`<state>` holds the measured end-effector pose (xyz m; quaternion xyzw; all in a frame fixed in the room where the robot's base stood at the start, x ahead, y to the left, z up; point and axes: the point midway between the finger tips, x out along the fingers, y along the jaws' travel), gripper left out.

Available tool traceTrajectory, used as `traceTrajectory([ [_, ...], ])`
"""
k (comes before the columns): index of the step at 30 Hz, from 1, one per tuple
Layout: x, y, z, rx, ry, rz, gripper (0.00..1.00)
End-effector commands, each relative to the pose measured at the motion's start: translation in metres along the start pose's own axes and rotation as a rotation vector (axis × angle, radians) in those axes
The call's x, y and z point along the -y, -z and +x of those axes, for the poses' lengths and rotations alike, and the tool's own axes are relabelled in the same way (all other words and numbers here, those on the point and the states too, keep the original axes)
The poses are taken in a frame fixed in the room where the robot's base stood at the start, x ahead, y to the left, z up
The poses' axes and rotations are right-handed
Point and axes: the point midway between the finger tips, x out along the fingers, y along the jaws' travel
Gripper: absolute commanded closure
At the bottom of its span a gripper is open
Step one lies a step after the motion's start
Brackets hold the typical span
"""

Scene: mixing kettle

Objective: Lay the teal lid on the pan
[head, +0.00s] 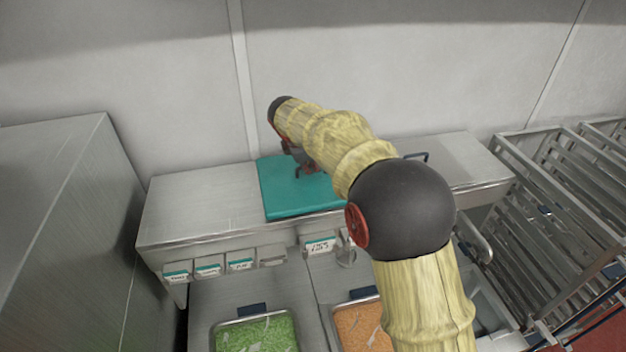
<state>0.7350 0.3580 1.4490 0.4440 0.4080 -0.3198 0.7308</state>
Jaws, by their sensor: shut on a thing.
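The teal lid (285,198) is a flat, rectangular slab over the left-middle part of the steel shelf (190,205). My gripper (304,169) is above the lid's far half, shut on its small dark handle, partly hidden by my own wrist. The lid looks roughly level. I cannot tell whether it touches what is below it. My arm covers its right side. A dark bar handle (416,156) shows at the back right of my arm; I cannot tell what it belongs to. The pan cannot be made out for certain.
Below the shelf are trays of green bits (257,335) and orange bits (362,326). Small labelled holders (240,265) line the shelf's front. A steel cabinet (75,220) stands left, a wire rack (560,210) right. The shelf's left end is bare.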

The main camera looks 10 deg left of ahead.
Motion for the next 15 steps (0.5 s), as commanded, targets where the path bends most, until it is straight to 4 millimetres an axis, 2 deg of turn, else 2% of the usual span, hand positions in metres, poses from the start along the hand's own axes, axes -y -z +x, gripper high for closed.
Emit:
traceTrajectory([
  [6,-0.011,-0.007,-0.022,-0.001,-0.004,0.001,1.0],
  [15,-0.019,-0.013,-0.042,0.0,-0.002,0.0,1.0],
])
